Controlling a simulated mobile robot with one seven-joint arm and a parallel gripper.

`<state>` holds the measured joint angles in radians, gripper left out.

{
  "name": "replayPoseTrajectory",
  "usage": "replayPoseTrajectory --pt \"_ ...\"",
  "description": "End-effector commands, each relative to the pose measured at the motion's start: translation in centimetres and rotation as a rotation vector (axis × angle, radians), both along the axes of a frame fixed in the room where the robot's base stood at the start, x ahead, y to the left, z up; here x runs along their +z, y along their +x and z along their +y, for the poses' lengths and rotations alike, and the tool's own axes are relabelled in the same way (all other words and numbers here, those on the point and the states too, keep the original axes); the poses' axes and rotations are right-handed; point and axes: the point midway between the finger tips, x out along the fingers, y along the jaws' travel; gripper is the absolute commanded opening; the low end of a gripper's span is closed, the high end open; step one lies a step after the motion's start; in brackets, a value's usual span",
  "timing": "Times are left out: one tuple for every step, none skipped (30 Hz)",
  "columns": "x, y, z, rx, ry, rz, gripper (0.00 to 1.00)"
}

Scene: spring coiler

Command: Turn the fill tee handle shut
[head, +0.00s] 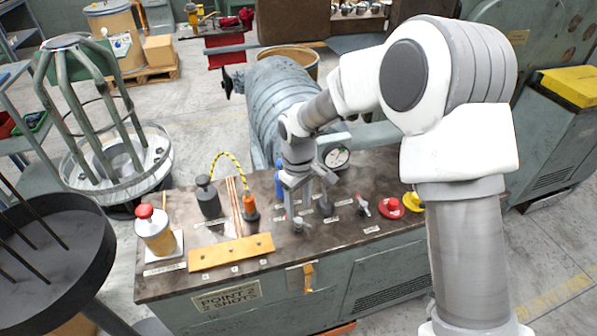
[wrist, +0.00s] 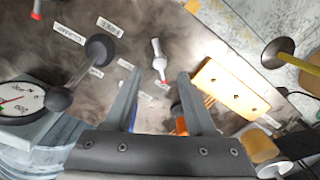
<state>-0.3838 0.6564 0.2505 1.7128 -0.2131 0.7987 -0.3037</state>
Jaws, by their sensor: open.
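My gripper (head: 298,207) is open and empty, low over the front middle of the bench. In the wrist view its two fingers (wrist: 159,76) point at a small pale handle with a red end (wrist: 157,58). That handle lies just past the fingertips, in the gap between them, and does not look touched. A similar pale handle with a red end (head: 362,204) stands further right on the bench; its red tip shows at the wrist view's upper left edge (wrist: 37,12). The labels are too small to tell which is the fill tee.
A black-knobbed lever (wrist: 99,50) stands close beside my gripper. A round gauge (head: 336,156) is behind it. An orange plate (head: 232,252) lies at the bench's front left, and a red button (head: 391,205) sits at the right. A blue bottle (head: 280,180) stands behind my gripper.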

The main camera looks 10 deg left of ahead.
Motion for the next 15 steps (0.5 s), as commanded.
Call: replayPoseTrajectory --pt "1.6 0.1 0.0 -0.002 0.004 -0.006 0.56" --pt "2.4 0.1 0.0 -0.002 0.003 -0.005 0.56" --pt "3.4 0.2 0.0 -0.002 0.004 -0.006 0.56" --pt "4.1 0.1 0.0 -0.002 0.003 -0.005 0.56" --pt "4.9 0.1 0.0 -0.001 0.003 -0.005 0.56" --pt "5.9 0.1 0.0 -0.001 0.003 -0.005 0.56" --pt "6.6 0.1 0.0 0.000 0.003 -0.005 0.56" --pt "7.3 0.1 0.0 0.000 0.002 -0.004 0.56" --pt "8.2 0.1 0.0 -0.001 0.003 -0.004 0.56" --pt "8.8 0.1 0.0 -0.001 0.002 -0.004 0.56" --pt "9.3 0.1 0.0 -0.001 0.003 -0.003 0.56" --pt "10.0 0.0 0.0 -0.001 0.002 -0.002 0.56" --pt "10.5 0.1 0.0 -0.001 0.002 -0.004 0.56" --pt "10.9 0.1 0.0 -0.001 0.002 -0.003 0.56" --pt "11.4 0.1 0.0 -0.001 0.001 -0.002 0.56"
